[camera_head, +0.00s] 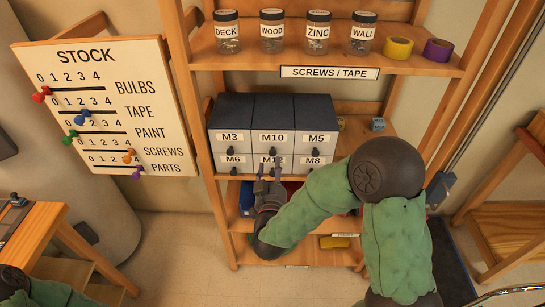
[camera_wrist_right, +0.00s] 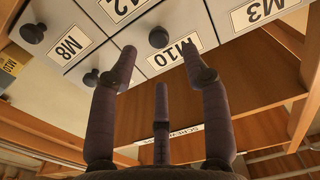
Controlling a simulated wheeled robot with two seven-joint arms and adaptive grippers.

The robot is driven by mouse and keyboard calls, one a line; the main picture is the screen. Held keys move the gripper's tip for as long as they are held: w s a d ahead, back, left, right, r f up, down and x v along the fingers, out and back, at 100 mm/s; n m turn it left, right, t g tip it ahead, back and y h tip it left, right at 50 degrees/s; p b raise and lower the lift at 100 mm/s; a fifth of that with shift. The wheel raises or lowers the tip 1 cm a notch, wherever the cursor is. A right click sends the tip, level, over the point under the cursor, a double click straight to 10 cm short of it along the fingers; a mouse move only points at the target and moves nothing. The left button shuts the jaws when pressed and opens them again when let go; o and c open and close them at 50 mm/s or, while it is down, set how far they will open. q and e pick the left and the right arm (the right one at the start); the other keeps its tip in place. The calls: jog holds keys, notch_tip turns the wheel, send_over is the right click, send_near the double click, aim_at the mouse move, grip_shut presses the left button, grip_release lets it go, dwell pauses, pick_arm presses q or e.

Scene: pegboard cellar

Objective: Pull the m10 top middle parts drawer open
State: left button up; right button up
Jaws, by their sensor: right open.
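The M10 drawer (camera_head: 273,137) is the top middle one of a small dark parts cabinet on the shelf, with a white label and a black knob. It looks shut. In the right wrist view, which is upside down, the M10 label (camera_wrist_right: 172,54) and its knob (camera_wrist_right: 158,37) show. My right gripper (camera_head: 270,169) is open, in front of the cabinet just below the M10 knob in the head view. In the right wrist view the knob appears between my fingertips (camera_wrist_right: 159,49); contact cannot be told. My left gripper is not seen.
The M3 (camera_head: 230,136) and M5 (camera_head: 316,138) drawers flank M10; M6, M12 and M8 sit below. Jars and tape rolls (camera_head: 398,48) stand on the shelf above. A stock board (camera_head: 105,110) stands left. A wooden bench (camera_head: 35,232) is at lower left.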

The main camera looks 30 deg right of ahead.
aim_at(273, 153)
jog(key=shift+b+x, duration=0.5)
jog(key=shift+x, duration=2.65)
grip_shut()
